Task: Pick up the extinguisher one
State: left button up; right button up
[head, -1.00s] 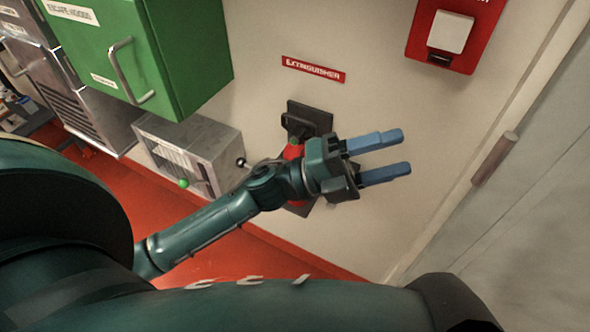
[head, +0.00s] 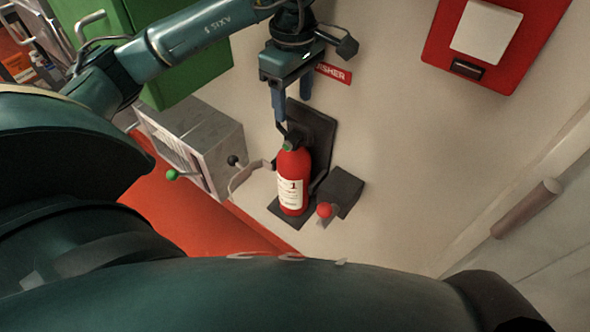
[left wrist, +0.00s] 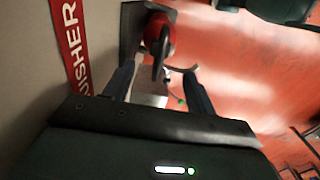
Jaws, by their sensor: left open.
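The red fire extinguisher (head: 293,178) stands upright in a dark wall bracket (head: 316,142), with a white label on its front. My left gripper (head: 291,108) is open, pointing down just above the extinguisher's top. In the left wrist view the extinguisher (left wrist: 158,38) shows beyond and between the two blue fingers (left wrist: 160,85), apart from them as far as I can see. An open curved strap (head: 250,176) sits left of the extinguisher. My right gripper is not in view.
A grey metal box (head: 200,140) with green and black knobs stands left of the extinguisher. A green cabinet (head: 190,70) hangs above it. A dark block with a red knob (head: 325,210) sits to the right. A red panel (head: 490,40) is on the wall at upper right.

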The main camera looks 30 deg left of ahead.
aim_at(294, 135)
pick_arm(q)
notch_tip(294, 135, down, 10)
jog(key=shift+r, duration=0.1)
jog(key=shift+d, duration=0.1)
dwell(0.3)
grip_shut()
dwell(0.4)
dwell(0.7)
jog(key=shift+w+r, duration=0.15)
jog(key=shift+r, duration=0.05)
